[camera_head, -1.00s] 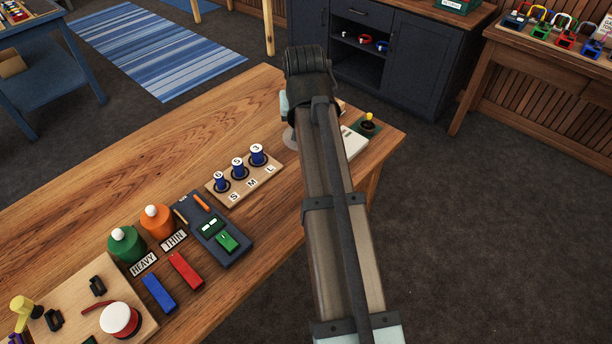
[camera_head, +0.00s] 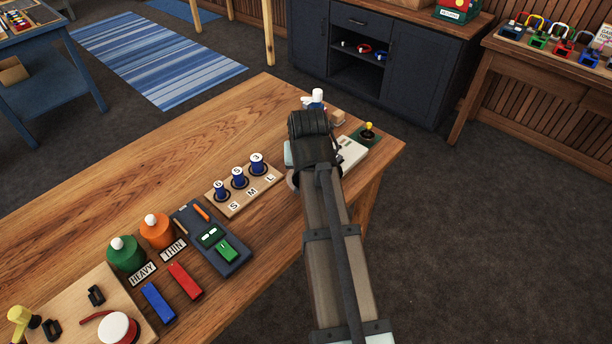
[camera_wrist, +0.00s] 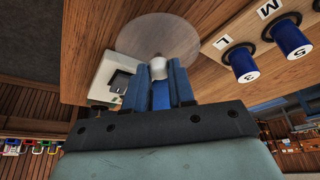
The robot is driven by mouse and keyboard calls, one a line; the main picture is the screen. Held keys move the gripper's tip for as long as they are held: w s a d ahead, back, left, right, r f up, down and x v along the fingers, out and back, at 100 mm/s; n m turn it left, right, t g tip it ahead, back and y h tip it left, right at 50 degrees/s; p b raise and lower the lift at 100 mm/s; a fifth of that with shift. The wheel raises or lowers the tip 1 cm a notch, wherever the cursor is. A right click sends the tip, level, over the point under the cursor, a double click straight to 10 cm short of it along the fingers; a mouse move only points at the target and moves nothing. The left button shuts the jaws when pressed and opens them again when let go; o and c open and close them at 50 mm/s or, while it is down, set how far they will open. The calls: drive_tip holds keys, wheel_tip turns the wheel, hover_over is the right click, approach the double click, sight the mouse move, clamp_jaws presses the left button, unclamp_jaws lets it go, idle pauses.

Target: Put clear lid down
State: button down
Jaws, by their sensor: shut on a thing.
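The clear lid (camera_wrist: 158,35) shows in the wrist view as a see-through round disc with a small pale knob, over the wooden table. My gripper (camera_wrist: 160,78) has its blue fingers closed at the knob, at the near edge of the disc in this view. The gap between lid and table cannot be told.
The S-M-L board (camera_head: 245,187) with blue spools stands left of my wrist. A white-topped item (camera_head: 317,98) and a wooden block (camera_head: 338,117) stand beyond. The table (camera_head: 190,140) is bare at far left.

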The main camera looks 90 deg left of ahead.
drive_tip(key=shift+f, duration=1.65)
drive_tip(key=shift+f, duration=0.1)
drive_tip(key=c, duration=1)
unclamp_jaws()
drive_tip(key=shift+o, duration=0.2)
drive_tip(key=v, duration=1.2)
